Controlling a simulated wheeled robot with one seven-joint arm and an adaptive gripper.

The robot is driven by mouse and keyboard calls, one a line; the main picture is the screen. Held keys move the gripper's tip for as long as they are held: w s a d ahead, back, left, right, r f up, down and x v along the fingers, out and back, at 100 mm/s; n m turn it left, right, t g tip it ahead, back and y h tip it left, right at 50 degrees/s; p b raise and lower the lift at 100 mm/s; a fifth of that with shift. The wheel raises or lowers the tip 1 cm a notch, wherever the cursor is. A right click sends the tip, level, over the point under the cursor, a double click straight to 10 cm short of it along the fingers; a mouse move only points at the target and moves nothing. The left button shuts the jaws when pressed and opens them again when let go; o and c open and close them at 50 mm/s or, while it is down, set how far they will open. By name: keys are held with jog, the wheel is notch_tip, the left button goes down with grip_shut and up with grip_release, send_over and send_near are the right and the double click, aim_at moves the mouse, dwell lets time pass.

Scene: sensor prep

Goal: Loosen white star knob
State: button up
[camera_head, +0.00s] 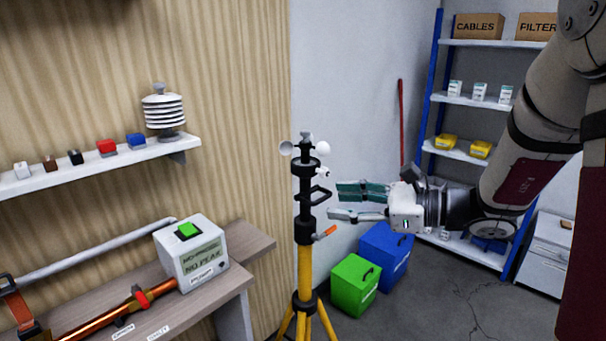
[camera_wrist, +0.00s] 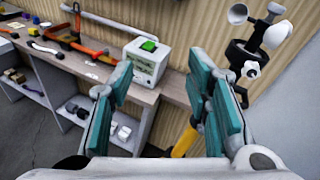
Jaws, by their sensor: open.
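The white star knob (camera_head: 323,172) is small and sits on the right side of the black upper mast (camera_head: 306,206) of a tripod, just below the anemometer cups (camera_head: 305,149). In the wrist view the white knob (camera_wrist: 251,70) shows at upper right, outside the right finger. My gripper (camera_head: 335,201) is open and empty, to the right of the mast and a little lower than the knob, apart from both. In the wrist view its teal-padded fingers (camera_wrist: 160,80) stand wide apart with nothing between the pads. The right finger hides part of the mast.
A black handle (camera_head: 320,195) and an orange lever (camera_head: 326,232) stick out from the mast near my gripper. A bench with a white box (camera_head: 192,252) stands left. Green (camera_head: 355,284) and blue (camera_head: 386,252) bins are on the floor behind. A shelf rack (camera_head: 480,102) stands right.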

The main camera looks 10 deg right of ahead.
aim_at(327, 175)
jog(key=w+d+f+m+t+h, duration=0.25)
jog(key=w+d+m+t, duration=0.3)
jog(key=d, duration=0.45)
jog(key=shift+m+g, duration=0.25)
jog(key=shift+m, duration=0.1)
jog(key=p+x, duration=0.1)
jog(key=x, duration=1.3)
jog(key=shift+w, duration=0.15)
grip_shut()
